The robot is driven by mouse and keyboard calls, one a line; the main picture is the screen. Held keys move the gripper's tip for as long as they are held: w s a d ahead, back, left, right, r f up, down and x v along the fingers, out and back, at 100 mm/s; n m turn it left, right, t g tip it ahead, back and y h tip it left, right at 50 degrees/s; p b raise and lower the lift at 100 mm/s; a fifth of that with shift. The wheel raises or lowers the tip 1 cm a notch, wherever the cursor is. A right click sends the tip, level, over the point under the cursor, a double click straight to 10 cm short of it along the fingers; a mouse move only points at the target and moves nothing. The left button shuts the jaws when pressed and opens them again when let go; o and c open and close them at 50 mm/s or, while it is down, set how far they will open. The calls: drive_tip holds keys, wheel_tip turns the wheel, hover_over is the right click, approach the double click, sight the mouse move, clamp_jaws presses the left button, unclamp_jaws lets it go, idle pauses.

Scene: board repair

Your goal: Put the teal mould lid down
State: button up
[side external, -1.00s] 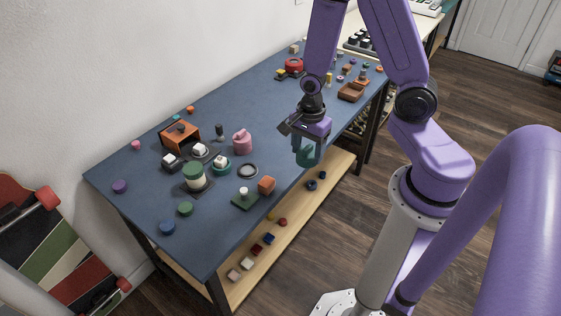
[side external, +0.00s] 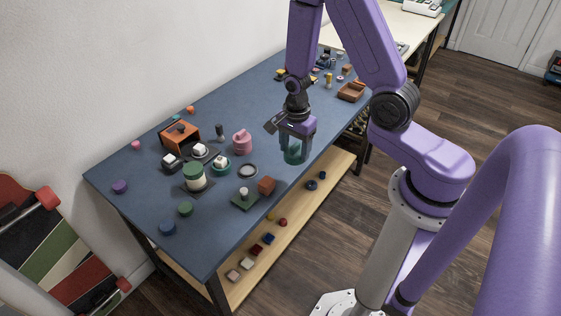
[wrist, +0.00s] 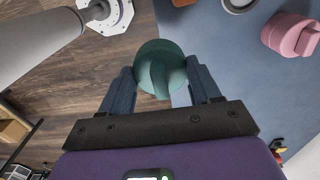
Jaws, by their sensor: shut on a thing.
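The teal mould lid (side external: 295,152) is between the fingers of my gripper (side external: 294,145), which is shut on it. In the wrist view the lid (wrist: 160,68) is a round teal disc with a raised grip, held between the two fingertips (wrist: 163,88). In the side view it hangs near the front edge of the blue table (side external: 240,115). In the wrist view it overlaps the table edge, with floor on its left. I cannot tell its exact height above the table.
An orange box (side external: 180,137) is further back. A brown tray (side external: 351,91) lies to the right.

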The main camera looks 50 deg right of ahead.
drive_tip(key=w+f, duration=0.1)
drive_tip(key=f, duration=0.1)
drive_tip(key=w+f, duration=0.4)
drive_tip(key=shift+w+d, duration=0.1)
drive_tip(key=shift+d, duration=0.25)
drive_tip(key=shift+f, duration=1.65)
drive_tip(key=shift+f, duration=0.15)
drive_tip(key=o, duration=1.1)
drive_tip(key=shift+c, duration=0.2)
